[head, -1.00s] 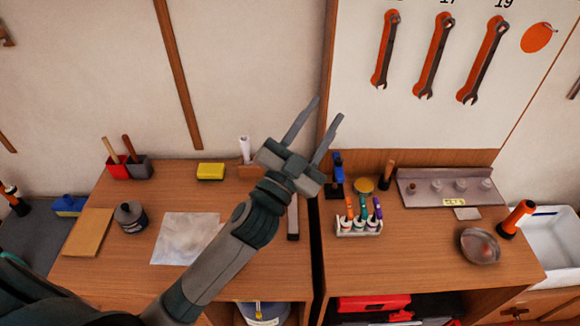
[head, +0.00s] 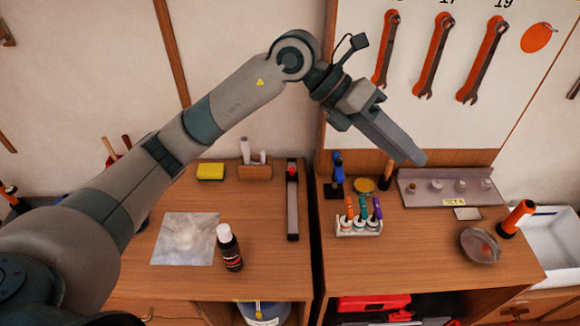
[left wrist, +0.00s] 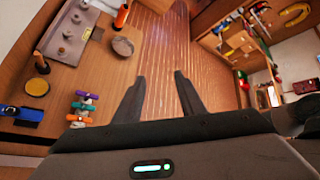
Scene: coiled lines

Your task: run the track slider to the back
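The track (head: 293,215) is a long dark strip with pale edges. It lies front to back on the left bench, near the gap between the benches. Its slider has a red knob (head: 292,173) and sits close to the far end of the track, with nothing touching it. My left gripper (head: 418,160) is up and to the right of the track, over the right bench and apart from the slider. In the left wrist view its two fingers (left wrist: 158,88) stand apart with nothing between them. The track is not seen in that view. My right gripper is not in view.
A black bottle with a white cap (head: 229,248) stands left of the track near a crumpled sheet (head: 172,240). A yellow sponge (head: 211,172) and a wooden holder (head: 255,170) are behind. A rack of coloured pieces (head: 358,224) and a bowl (head: 480,245) are on the right bench.

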